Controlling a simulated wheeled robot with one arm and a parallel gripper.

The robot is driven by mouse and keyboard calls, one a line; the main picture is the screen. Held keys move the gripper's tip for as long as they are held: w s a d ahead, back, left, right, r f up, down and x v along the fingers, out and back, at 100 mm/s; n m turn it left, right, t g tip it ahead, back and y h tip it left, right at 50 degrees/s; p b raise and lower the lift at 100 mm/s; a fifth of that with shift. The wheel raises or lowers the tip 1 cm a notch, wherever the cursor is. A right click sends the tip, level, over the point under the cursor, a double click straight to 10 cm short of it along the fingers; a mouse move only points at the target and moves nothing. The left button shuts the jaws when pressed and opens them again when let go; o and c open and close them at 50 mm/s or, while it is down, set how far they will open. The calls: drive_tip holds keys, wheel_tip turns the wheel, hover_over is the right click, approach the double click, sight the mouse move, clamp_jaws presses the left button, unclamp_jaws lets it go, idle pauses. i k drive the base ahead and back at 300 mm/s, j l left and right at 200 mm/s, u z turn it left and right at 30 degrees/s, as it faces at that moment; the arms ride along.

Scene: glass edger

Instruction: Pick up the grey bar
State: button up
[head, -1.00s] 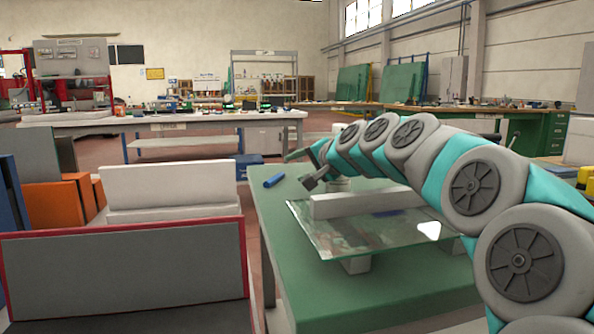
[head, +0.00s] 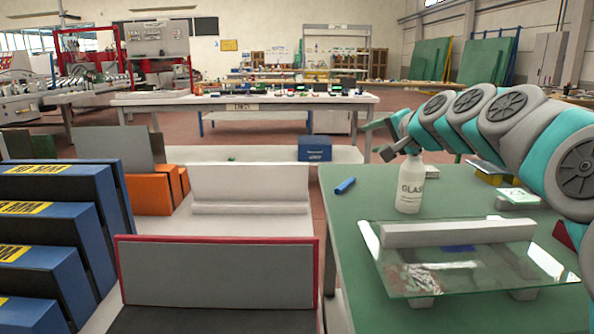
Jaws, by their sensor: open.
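The light grey bar (head: 455,231) lies lengthwise on a clear glass sheet (head: 540,265) on the green table (head: 350,215). My gripper (head: 380,139) is open and empty, its fingers pointing left. It is up and left of the bar in the picture, apart from it, near the top of a white bottle (head: 410,188) labelled GLAS. The bottle stands behind the bar, and its top is partly hidden by my gripper and arm.
A blue cylinder (head: 345,186) lies near the table's left edge. White boxes (head: 516,198) stand at the back right. A red-framed grey panel (head: 217,272) and blue blocks (head: 45,230) are left of the table. The table's front left is clear.

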sight(438, 235)
drive_tip(key=k+l, duration=0.25)
drive_tip(key=k, duration=0.2)
drive_tip(key=k+l, duration=0.25)
drive_tip(key=k, duration=0.25)
drive_tip(key=k+l, duration=0.25)
drive_tip(key=k, duration=0.2)
